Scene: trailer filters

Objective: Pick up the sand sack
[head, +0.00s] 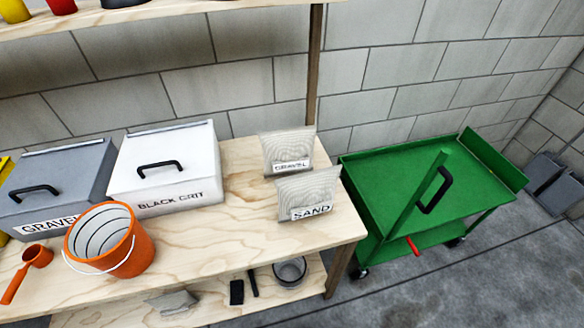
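The sand sack (309,194) is a pale, ribbed sack with a white label reading SAND. It stands upright near the right end of the wooden workbench (235,238). A similar sack labelled GRAVEL (287,151) stands just behind it, and the sand sack's top edge overlaps its lower part in the head view. Neither of my grippers shows in this view.
An orange bucket (127,254), an orange scoop (35,258), a white BLACK GRIT bin (193,177) and a grey GRAVEL bin (82,181) occupy the bench's left. A green cart (385,172) stands right of it. Bench surface before the sand sack is clear.

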